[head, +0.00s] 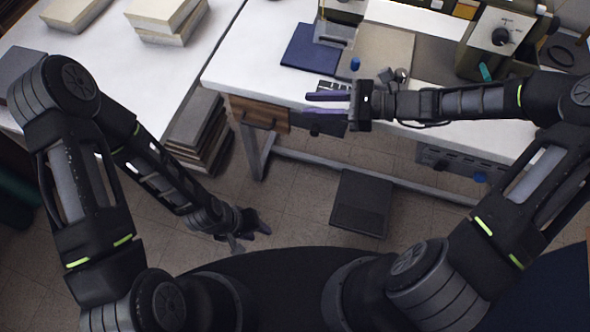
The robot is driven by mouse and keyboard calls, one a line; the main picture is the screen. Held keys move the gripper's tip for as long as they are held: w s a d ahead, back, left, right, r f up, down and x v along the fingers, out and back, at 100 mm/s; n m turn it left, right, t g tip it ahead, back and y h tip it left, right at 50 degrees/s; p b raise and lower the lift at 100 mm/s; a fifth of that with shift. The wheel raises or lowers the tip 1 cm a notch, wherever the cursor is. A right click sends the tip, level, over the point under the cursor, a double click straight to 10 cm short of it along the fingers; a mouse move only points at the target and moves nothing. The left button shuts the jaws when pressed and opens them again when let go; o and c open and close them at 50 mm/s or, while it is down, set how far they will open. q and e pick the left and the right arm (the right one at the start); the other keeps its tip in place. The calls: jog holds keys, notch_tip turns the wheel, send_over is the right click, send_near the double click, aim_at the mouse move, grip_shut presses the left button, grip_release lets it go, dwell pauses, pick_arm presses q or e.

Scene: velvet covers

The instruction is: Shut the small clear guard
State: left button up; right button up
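I cannot make out the small clear guard for certain. A small machine (336,32) with a metal base stands at the top edge of the white bench and is partly cut off; a guard on it is too small to tell. My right gripper (306,104) reaches in from the right over the bench's front edge, below this machine and apart from it. Its two purple fingers point left with a gap between them, empty. My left gripper (254,239) hangs low over the floor, left of centre, its fingers spread and empty.
A dark blue pad (309,47) and a beige mat (382,55) lie on the white bench (240,70). A blue knob-like piece (355,64) and small metal parts sit near my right gripper. A green-grey machine (500,40) stands right. Book stacks (165,18) lie on the left table.

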jog(key=s+a+f+n+g+h+p, duration=0.1)
jog(key=s+a+f+n+g+h, duration=0.1)
jog(key=s+f, duration=0.3)
jog(key=s+a+f+n+g+h+p, duration=0.1)
jog(key=s+a+f+n+g+h, duration=0.1)
jog(key=s+f, duration=0.3)
jog(key=shift+a+f+n, duration=0.2)
jog(key=shift+f+n, duration=0.45)
jog(key=shift+n, duration=0.15)
jog(key=shift+w, duration=0.1)
